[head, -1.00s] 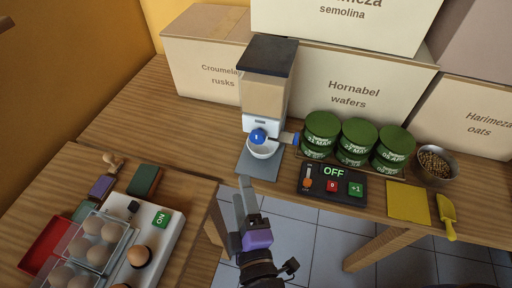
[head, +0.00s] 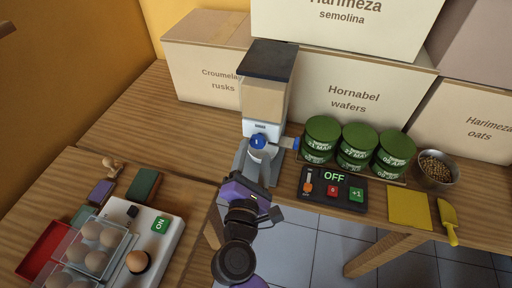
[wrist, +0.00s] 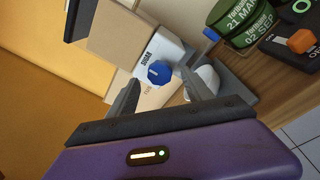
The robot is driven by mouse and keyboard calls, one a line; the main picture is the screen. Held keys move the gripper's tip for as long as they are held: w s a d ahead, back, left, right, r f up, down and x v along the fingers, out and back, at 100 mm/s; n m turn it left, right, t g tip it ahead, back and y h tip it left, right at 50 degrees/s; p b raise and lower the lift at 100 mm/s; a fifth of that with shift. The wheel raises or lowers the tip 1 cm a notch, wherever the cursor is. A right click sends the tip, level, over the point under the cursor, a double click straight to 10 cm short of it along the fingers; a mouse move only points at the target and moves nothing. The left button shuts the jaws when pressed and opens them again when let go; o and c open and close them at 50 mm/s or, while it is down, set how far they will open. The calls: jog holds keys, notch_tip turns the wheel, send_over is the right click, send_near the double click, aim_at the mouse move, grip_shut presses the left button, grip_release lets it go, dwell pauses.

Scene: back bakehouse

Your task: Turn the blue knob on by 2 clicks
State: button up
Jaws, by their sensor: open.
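The blue knob (head: 258,142) is on the white front of the sugar dispenser (head: 264,97), and shows a small white mark. It also shows in the wrist view (wrist: 159,72). My gripper (head: 257,158) is open and empty, just in front of the dispenser. In the wrist view its fingers (wrist: 160,80) lie to either side of the knob, with gaps visible; I cannot tell how far short of it the tips are. A white bowl (wrist: 207,77) under the knob is mostly hidden by my gripper in the head view.
A blue-ended lever (head: 296,144) sticks out right of the dispenser, near stacked green tins (head: 322,133). A black control panel (head: 331,201) reads OFF. Boxes (head: 345,95) stand behind. Eggs and a white scale (head: 168,244) lie on the left table.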

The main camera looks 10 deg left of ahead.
aim_at(257, 141)
jog(key=shift+w+a, duration=0.1)
jog(key=shift+w, duration=1.15)
grip_shut()
jog(key=shift+f+b, duration=0.15)
jog(key=shift+b, duration=0.25)
